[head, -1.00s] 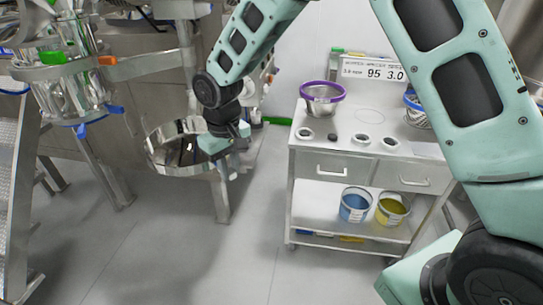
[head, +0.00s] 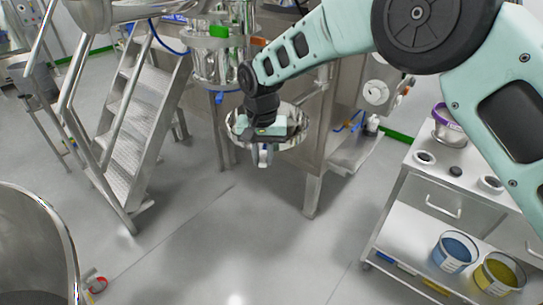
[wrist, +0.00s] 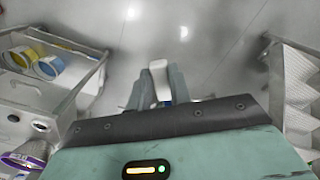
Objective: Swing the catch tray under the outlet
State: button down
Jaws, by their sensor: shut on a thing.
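The catch tray (head: 299,118) is a round, shiny steel pan in the head view, low in front of the machine. My gripper (head: 263,153) is at the tray's near side, with my wrist above it hiding much of the pan. The gripper is shut on the tray's pale handle, which shows between the fingers in the wrist view (wrist: 160,80). The outlet is at the bottom of the clear and steel vessel (head: 216,65), which has green, orange and blue clamps. The tray appears below and a little right of the vessel; I cannot tell whether it is directly under the outlet.
Steel steps (head: 130,140) stand left of the machine. A trolley (head: 425,195) with blue and yellow tubs (head: 453,252) stands at the right. A large steel drum (head: 35,245) is at the near left. The floor between them is clear.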

jog(key=shift+w+r, duration=0.1)
jog(key=shift+w, duration=0.05)
jog(key=c, duration=1.3)
grip_release()
notch_tip(320, 180, up, 17)
jog(key=shift+r+b, duration=0.15)
jog(key=shift+b, duration=1.05)
